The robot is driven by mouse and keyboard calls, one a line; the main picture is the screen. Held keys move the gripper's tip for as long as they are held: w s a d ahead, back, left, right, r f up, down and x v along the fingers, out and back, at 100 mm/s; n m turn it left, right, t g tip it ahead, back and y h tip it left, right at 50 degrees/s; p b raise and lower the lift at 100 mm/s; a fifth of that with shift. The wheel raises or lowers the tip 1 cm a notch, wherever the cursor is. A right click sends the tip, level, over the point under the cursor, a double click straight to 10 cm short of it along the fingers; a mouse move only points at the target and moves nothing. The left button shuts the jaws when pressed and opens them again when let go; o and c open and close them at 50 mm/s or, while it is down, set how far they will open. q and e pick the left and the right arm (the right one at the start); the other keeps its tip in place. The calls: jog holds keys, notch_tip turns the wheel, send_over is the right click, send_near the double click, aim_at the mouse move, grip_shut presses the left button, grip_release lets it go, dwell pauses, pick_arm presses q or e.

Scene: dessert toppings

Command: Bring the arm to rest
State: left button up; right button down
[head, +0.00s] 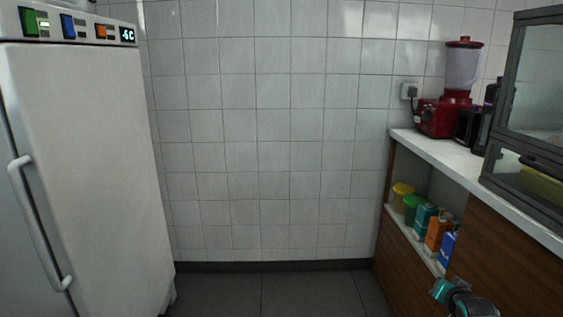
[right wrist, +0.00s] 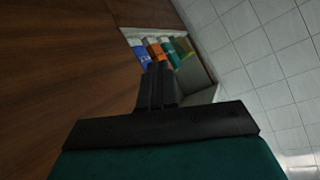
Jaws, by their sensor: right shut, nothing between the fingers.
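My right gripper (right wrist: 158,85) is shut and empty in the right wrist view. Its two black fingers lie together and point toward the shelf opening in the wooden counter. In the head view, a teal and black part of my right arm (head: 460,299) shows at the bottom right, in front of the wooden cabinet; the fingertips are hard to make out there. My left gripper is in neither view.
A white fridge (head: 85,170) stands at left. At right is a counter (head: 440,152) with a red blender (head: 460,85) and a glass case (head: 530,120). The middle floor (head: 285,292) is clear.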

jog(key=s+a+f+n+g+y, duration=0.15)
jog(key=s+a+f+n, duration=0.3)
jog(key=s+a, duration=0.45)
jog(key=s+a+f+n+y, duration=0.2)
jog(key=s+a+f+n, duration=0.3)
jog(key=s+a, duration=0.45)
jog(key=s+a+r+y, duration=0.1)
jog(key=s+a+r, duration=0.4)
jog(key=s, duration=0.2)
jog(key=s+a+r+y, duration=0.2)
jog(key=s+a+r, duration=0.3)
jog(key=s, duration=0.2)
pick_arm(q)
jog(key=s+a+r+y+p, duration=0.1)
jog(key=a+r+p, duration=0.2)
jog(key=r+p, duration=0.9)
jog(key=p, duration=0.5)
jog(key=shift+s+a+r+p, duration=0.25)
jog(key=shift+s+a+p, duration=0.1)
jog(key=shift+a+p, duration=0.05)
pick_arm(e)
jog(key=s+d+r+h, duration=0.1)
jog(key=d+r, duration=0.3)
jog(key=r, duration=0.7)
jog(key=shift+s+r+h, duration=0.3)
jog(key=shift+h, duration=0.05)
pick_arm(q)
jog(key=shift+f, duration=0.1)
pick_arm(e)
jog(key=shift+n+t, duration=0.25)
